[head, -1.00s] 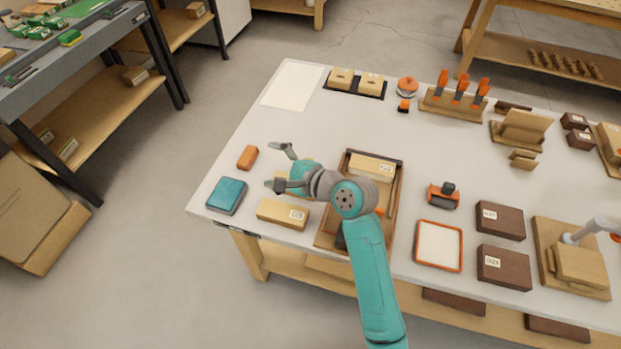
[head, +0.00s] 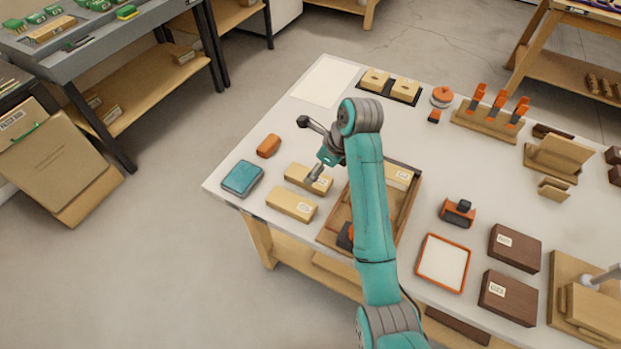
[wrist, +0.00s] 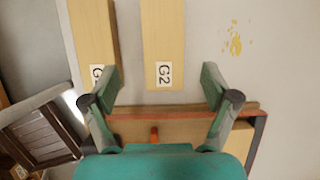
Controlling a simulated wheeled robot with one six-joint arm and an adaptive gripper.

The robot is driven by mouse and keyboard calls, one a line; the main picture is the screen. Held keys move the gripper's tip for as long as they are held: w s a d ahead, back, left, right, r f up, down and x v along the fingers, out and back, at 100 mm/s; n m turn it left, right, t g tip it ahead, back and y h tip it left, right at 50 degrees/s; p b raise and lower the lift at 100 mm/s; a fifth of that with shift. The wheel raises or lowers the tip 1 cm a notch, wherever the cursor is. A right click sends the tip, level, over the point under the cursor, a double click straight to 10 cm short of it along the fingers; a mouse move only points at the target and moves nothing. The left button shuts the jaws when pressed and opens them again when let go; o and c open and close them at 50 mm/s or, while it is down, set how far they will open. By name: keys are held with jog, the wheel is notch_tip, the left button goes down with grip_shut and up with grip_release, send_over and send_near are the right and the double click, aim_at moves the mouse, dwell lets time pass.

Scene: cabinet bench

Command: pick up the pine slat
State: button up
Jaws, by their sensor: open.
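Two pale wooden slats lie side by side at the left of the bench. The farther slat (head: 308,177) shows its label G2 in the wrist view (wrist: 163,40). The nearer slat (head: 292,205) also shows in the wrist view (wrist: 92,38), its label partly hidden by a finger. Which one the task means by pine slat I cannot tell for sure. My gripper (head: 309,151) is open and empty above the slats. In the wrist view its fingertips (wrist: 160,78) stand apart on either side of the G2 slat's labelled end, apparently above it.
A wooden tray (head: 329,236) stands right of the slats, with another pale block (head: 398,177) in it, partly behind my arm. A teal box (head: 242,178) and an orange block (head: 268,146) lie to the left. A white sheet (head: 325,80) lies at the back.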

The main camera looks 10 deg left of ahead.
jog(key=shift+w+x, duration=0.15)
jog(key=shift+x, duration=1.55)
jog(key=shift+w+x, duration=0.15)
jog(key=shift+x, duration=1.55)
jog(key=shift+a+r, duration=0.1)
jog(key=shift+a, duration=0.05)
